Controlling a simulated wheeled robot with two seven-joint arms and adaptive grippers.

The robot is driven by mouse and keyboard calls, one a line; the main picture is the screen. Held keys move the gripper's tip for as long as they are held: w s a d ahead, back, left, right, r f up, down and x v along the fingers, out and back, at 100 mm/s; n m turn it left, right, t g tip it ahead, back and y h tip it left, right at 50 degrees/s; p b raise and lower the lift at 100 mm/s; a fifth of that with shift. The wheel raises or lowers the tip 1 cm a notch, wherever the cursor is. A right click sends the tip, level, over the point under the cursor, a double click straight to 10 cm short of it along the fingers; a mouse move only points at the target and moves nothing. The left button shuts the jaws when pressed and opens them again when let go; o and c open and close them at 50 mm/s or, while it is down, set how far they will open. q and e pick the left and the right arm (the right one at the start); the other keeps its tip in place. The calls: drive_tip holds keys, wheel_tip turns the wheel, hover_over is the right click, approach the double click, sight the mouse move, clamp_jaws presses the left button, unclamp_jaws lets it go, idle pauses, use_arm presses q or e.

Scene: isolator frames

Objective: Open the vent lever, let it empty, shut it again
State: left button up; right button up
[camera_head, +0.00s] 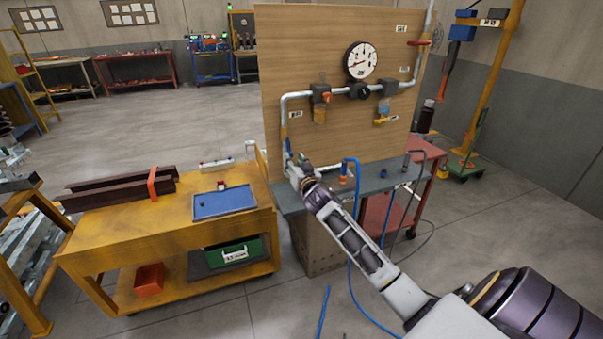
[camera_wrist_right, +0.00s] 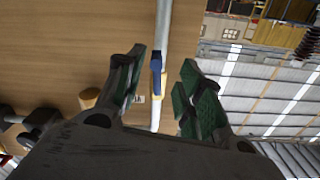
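The wooden board (camera_head: 330,45) carries a pipe run with a gauge (camera_head: 361,60). A blue lever (camera_wrist_right: 156,62) sits on the pale pipe at the board's left side in the right wrist view. My right gripper (camera_head: 292,160) reaches the lower part of that left pipe. In the right wrist view its two green-padded fingers (camera_wrist_right: 162,62) stand apart, with the pipe and blue lever showing between them; I cannot tell if they touch. A red lever (camera_head: 418,43) is at the upper right, a yellow one (camera_head: 381,122) below the right-hand unit. Labels are too small to read. My left gripper is out of view.
A grey bench top (camera_head: 375,186) with blue hoses stands below the board. A yellow cart (camera_head: 150,228) at left holds a blue tray (camera_head: 226,203) and dark steel beams (camera_head: 115,192). A red cart (camera_head: 385,215) is at right.

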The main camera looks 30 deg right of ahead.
drive_tip(key=v, duration=0.6)
drive_tip(key=shift+s, duration=0.4)
drive_tip(key=shift+d, duration=0.1)
drive_tip(key=shift+c, duration=0.4)
